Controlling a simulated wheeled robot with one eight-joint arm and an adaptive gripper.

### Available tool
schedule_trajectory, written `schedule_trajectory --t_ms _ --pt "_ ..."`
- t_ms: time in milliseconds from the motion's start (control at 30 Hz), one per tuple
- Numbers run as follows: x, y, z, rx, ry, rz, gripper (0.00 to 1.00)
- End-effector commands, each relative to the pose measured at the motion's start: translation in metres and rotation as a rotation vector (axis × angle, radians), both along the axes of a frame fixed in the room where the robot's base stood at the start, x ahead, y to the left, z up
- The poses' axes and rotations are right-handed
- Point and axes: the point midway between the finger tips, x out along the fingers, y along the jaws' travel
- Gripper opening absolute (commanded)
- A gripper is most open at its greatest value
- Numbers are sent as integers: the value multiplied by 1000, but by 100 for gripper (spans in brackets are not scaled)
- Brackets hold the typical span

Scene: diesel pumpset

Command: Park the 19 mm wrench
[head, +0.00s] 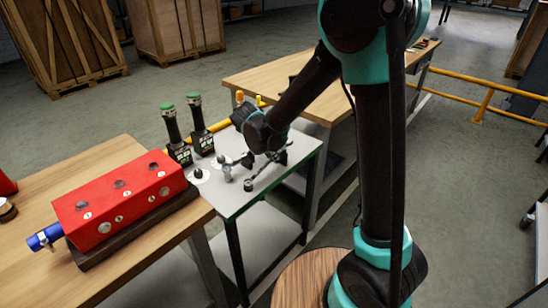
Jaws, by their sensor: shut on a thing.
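The small grey-topped table (268,193) stands in the middle of the view. My gripper (277,156) is low over its right part, pointing down, and is small and dark here. It is shut on a slim grey wrench (261,171), which slants down to the left close above or on the tabletop. The size mark cannot be read, and the fingers partly hide the wrench's far end. A short dark round piece (248,184) is at the wrench's near end; I cannot tell whether they touch.
Two upright black tools with green tops (171,130) (200,125) and small metal fittings (227,172) stand left of my gripper. A red block (120,200) sits on the left wooden bench. Another wooden bench (300,95) and a yellow rail (485,103) are behind.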

Motion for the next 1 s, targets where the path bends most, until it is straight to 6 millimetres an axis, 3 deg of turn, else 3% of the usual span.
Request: schedule_trajectory --t_ms 700,733,900,1000 --pt "0 0 -13 0 0 0 0" --pt "0 0 -13 0 0 0 12" --pt "0 0 -13 0 0 0 33" --pt "0 0 -13 0 0 0 35"
